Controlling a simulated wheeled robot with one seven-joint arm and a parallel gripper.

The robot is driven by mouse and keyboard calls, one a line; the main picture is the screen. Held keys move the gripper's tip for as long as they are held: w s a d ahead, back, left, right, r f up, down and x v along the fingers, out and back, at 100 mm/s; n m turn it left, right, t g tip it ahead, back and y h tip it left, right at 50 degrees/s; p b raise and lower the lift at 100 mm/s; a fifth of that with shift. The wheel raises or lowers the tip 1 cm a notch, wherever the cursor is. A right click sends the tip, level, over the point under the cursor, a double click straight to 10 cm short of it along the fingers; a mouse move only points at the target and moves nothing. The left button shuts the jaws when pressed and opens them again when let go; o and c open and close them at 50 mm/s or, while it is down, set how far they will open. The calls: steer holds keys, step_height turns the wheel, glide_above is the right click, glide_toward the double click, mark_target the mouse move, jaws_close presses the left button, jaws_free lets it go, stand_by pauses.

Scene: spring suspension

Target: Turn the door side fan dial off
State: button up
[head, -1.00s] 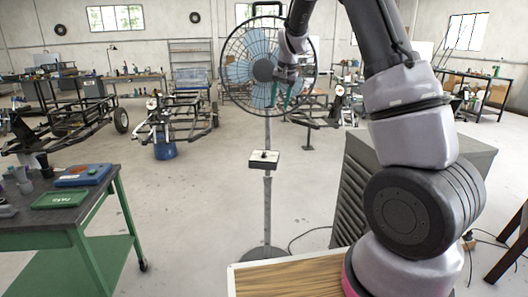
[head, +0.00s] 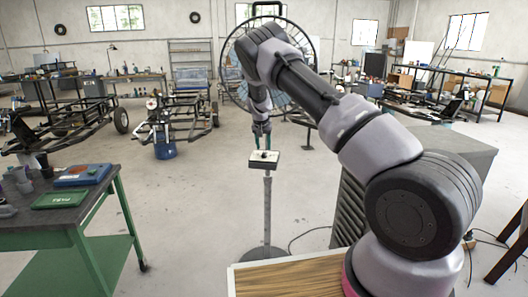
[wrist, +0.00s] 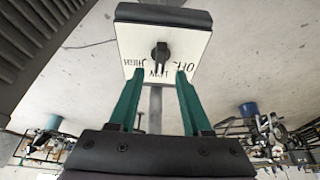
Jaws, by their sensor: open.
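The fan (head: 312,62) stands on a pole, its head partly hidden behind my arm. Its white control panel (head: 253,160) sits on the pole and carries a black dial (head: 264,155). In the wrist view the panel (wrist: 135,45) shows upside-down marks HIGH, LOW and OFF around the dial (wrist: 160,52). The dial's narrow end appears to face LOW; OFF is to its right in that view. My gripper (head: 262,138) is just above the panel. Its green fingers are open in the wrist view (wrist: 156,72), spread wider than the dial and not closed on it.
A green-framed workbench (head: 110,195) stands at the left. A grey ribbed cabinet (head: 455,145) is at the right, beside my arm. A wooden top (head: 275,280) is in front. The floor around the fan's round base (head: 262,254) is mostly clear, with a cable to its right.

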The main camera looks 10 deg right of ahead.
mark_target(264, 152)
steer(key=shift+x, duration=1.95)
jaws_close()
steer(key=n+y, duration=0.2)
steer(key=n, duration=0.3)
steer(key=shift+n, duration=0.4)
steer(key=n+y, duration=0.1)
steer(key=n, duration=0.2)
steer(key=n+y, duration=0.1)
steer(key=n, duration=0.1)
steer(key=shift+n+g, duration=0.4)
